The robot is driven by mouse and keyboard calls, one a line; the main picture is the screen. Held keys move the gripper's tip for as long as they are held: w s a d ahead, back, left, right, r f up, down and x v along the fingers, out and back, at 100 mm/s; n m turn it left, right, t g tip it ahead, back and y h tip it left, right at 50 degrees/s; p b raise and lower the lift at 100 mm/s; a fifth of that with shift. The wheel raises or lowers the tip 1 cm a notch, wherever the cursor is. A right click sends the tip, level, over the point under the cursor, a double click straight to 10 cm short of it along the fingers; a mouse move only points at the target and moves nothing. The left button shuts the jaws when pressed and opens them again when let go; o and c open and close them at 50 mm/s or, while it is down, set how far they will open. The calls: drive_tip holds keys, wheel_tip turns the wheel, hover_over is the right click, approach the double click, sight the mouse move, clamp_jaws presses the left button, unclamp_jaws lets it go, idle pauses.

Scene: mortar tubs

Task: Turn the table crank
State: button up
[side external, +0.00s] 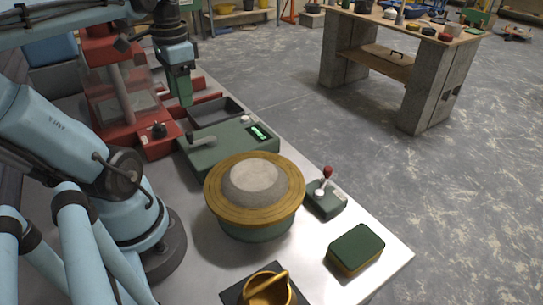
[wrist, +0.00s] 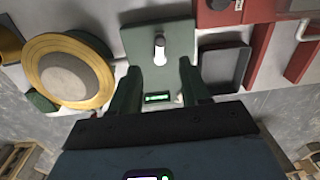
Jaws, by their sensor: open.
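A round table with a gold rim (side external: 222,196) and a grey round patch in its middle sits on a green base. In the wrist view it is at the left (wrist: 38,70). Beside it is a flat green box with a grey handle (side external: 203,140) and a lit display; the handle (wrist: 160,48) appears nearly end-on in the wrist view. I cannot tell for certain whether this handle is the table crank. My gripper (side external: 181,92) is open and empty, above the bench behind the green box. In the wrist view its green fingers (wrist: 162,92) are apart, with the display between them.
A small box with a red-knobbed lever (side external: 326,184), a green-topped block (side external: 355,248) and a gold piece with a handle (side external: 268,287) stand near the round table. A red machine (side external: 110,95) and grey tray (side external: 215,111) are behind.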

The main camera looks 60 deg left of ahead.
sight(189, 132)
drive_tip(key=shift+r, duration=0.8)
drive_tip(key=shift+a+f+n+h, duration=0.15)
drive_tip(key=shift+f+n, duration=1.8)
drive_tip(key=shift+n, duration=1.65)
drive_tip(key=shift+a+f+n+h, duration=0.1)
drive_tip(key=shift+f+n, duration=1.9)
drive_tip(key=shift+n, duration=1.6)
drive_tip(key=shift+a+f+n+h, duration=0.15)
drive_tip(key=shift+f+n, duration=1.8)
drive_tip(key=shift+n, duration=1.65)
drive_tip(key=shift+d, duration=0.1)
clamp_jaws()
